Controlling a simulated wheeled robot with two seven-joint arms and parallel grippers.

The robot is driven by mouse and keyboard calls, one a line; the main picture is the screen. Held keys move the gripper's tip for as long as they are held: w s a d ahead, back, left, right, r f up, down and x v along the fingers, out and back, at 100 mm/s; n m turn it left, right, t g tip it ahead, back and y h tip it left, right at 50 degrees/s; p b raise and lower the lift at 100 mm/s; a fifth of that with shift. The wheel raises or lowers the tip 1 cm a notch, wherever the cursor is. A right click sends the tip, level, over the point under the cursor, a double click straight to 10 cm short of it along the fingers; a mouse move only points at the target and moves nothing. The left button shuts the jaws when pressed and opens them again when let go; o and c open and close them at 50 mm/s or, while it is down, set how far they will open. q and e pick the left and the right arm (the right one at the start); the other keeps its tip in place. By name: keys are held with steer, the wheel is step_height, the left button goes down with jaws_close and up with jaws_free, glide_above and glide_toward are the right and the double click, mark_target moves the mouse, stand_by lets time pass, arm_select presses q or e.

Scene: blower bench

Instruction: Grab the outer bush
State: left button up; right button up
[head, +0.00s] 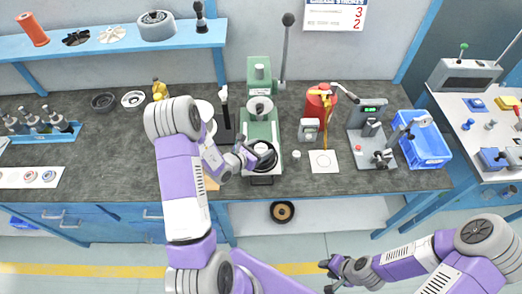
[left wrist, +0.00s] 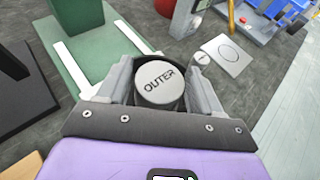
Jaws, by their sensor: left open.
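The outer bush (left wrist: 159,85) is a round piece with a pale top lettered OUTER and a dark side. In the left wrist view it lies between the two fingers of my left gripper (left wrist: 160,92), which is open around it. I cannot tell whether either finger touches it. In the head view my left gripper (head: 252,157) is at the front end of the green press (head: 259,128), and the bush is hard to make out beside its fingers. My right gripper (head: 326,276) is open and empty, low in front of the bench.
A red can (head: 318,104), a small gauge (head: 308,130) and a white card with a circle (head: 324,161) stand right of the press. Further right are a grey lever device (head: 367,128) and a blue bin (head: 428,148). The bench (head: 110,135) has clear room at left.

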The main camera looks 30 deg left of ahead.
arm_select(q)
steer(key=shift+w, duration=0.15)
steer(key=c, duration=0.9)
